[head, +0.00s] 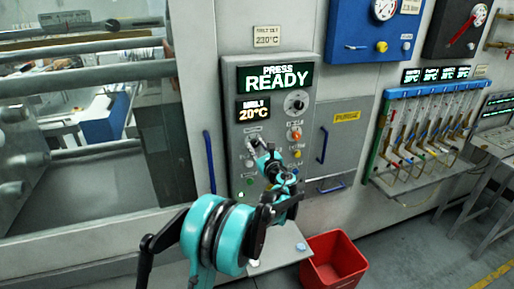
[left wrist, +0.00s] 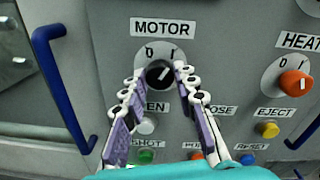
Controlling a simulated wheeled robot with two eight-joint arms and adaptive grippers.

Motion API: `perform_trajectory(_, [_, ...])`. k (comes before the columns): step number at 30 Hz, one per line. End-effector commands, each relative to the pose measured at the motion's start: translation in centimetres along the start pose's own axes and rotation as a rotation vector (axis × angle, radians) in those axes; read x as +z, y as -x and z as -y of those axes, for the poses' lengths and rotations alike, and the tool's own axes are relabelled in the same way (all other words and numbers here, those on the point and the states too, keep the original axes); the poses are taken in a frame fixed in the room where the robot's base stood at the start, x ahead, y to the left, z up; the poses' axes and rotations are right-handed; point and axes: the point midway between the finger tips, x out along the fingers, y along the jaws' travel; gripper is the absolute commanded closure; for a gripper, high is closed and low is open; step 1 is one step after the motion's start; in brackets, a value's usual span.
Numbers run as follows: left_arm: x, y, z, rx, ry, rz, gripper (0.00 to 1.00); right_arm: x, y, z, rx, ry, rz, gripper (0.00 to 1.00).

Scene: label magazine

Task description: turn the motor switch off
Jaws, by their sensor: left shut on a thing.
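The motor switch (left wrist: 158,78) is a round black knob on a pale plate under the label MOTOR (left wrist: 163,28). Its white pointer line leans up and right, toward the I mark rather than the 0. My left gripper (left wrist: 159,71) has one finger on each side of the knob and is shut on it. In the head view my left gripper (head: 260,147) reaches the grey control panel (head: 233,160) and hides most of the knob. My right gripper is in neither view.
The orange heater knob (left wrist: 295,83) is to the right of the motor switch. Push buttons, such as the yellow eject button (left wrist: 268,130), sit below. A blue handle (left wrist: 62,85) is at left. The display (head: 272,79) reads PRESS READY. A red bin (head: 335,262) stands below.

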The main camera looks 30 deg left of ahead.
Motion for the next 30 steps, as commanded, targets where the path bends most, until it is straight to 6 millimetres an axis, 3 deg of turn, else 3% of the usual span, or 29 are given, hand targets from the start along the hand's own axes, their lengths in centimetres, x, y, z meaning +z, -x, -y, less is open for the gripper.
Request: perform_trajectory(30, [0.0,0.0,-0.1,0.005,0.889,-0.024,1.00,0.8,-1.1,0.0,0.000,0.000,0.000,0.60])
